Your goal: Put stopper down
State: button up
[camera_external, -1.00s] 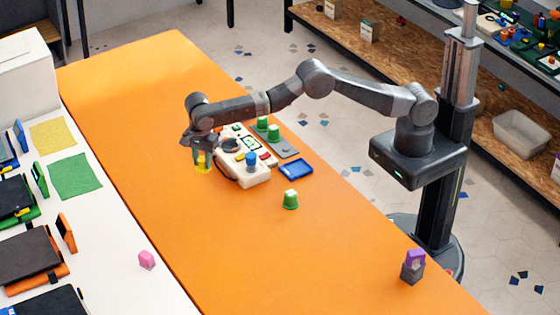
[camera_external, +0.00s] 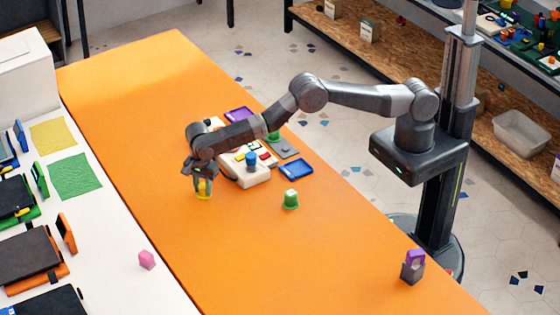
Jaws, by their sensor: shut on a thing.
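My gripper (camera_external: 203,181) is shut on a yellow stopper (camera_external: 204,192), with its fingers around the upper part. The gripper points down over the orange table (camera_external: 190,245), left of the cream device (camera_external: 247,176). The stopper's lower end is at or very near the table top; I cannot tell whether it touches.
The cream device with a blue knob (camera_external: 251,159) stands close on the right. A blue tray (camera_external: 296,169) and a green stopper-like piece (camera_external: 291,199) lie further right. A grey block with a purple top (camera_external: 412,268) stands at the near right. The near table is mostly clear.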

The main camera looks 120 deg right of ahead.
aim_at(203, 186)
jog(key=shift+f, duration=0.1)
jog(key=o, duration=1)
jog(key=shift+c, duration=0.2)
notch_tip(203, 186, up, 12)
jog(key=b, duration=0.1)
jog(key=shift+r+b, duration=0.2)
jog(key=shift+b, duration=0.15)
jog(key=shift+f, duration=0.1)
jog(key=shift+f+p, duration=0.4)
jog(key=shift+f, duration=3.65)
jog(key=shift+f, duration=0.1)
